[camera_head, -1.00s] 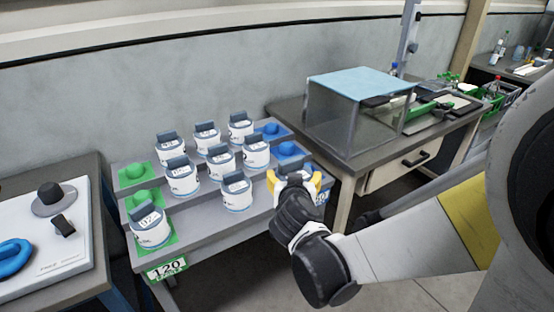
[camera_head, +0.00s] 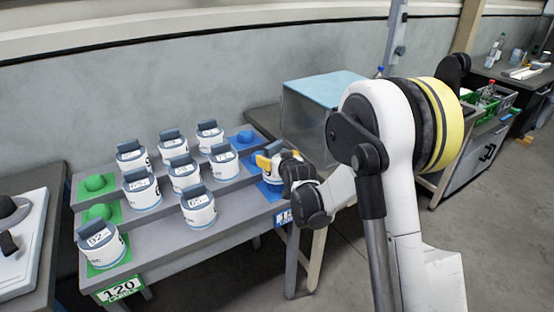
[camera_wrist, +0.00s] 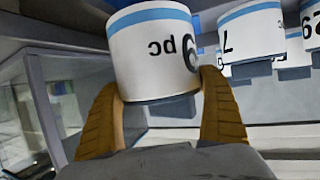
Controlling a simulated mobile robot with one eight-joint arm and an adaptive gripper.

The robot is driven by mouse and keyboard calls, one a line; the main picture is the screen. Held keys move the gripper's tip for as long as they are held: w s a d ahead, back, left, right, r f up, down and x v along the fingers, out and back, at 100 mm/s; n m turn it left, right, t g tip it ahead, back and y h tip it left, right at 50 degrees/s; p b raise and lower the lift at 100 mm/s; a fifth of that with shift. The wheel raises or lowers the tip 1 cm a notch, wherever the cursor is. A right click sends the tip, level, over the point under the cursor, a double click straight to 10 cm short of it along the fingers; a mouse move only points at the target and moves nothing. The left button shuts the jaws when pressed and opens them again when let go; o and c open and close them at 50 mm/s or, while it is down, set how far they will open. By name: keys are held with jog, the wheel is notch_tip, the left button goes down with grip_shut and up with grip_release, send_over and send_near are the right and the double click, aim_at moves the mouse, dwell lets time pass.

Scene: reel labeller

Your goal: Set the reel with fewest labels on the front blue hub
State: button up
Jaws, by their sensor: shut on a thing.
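My gripper (camera_head: 279,160) is shut on a white reel (camera_head: 270,172) with blue bands, at the right end of the front row. In the wrist view the held reel (camera_wrist: 152,55) stands between the yellow fingers, its print upside down: "pc" and one digit that could be 9 or 6. The front blue pad (camera_head: 268,192) lies under it; its hub is hidden. I cannot tell whether the reel touches the pad. Several other reels stand on the stepped bench, one front-row reel (camera_head: 198,208) nearest. Their numbers are mostly too small to read.
The back blue hub (camera_head: 245,137) is empty; the middle one is hidden behind my gripper. Two green hubs (camera_head: 96,183) at left are empty; a reel (camera_head: 101,242) stands on the front green pad. A clear box (camera_head: 310,110) stands behind my arm at right.

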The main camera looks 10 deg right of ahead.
jog(key=shift+f+b, duration=1.3)
jog(key=shift+f, duration=1.05)
jog(key=shift+f, duration=0.5)
jog(key=o, duration=1.1)
jog(key=shift+c, duration=0.2)
jog(key=shift+s, duration=0.1)
jog(key=p+v, duration=0.1)
jog(key=v, duration=0.9)
jog(key=shift+s, duration=0.35)
jog(key=shift+d+r, duration=0.1)
jog(key=shift+r, duration=0.05)
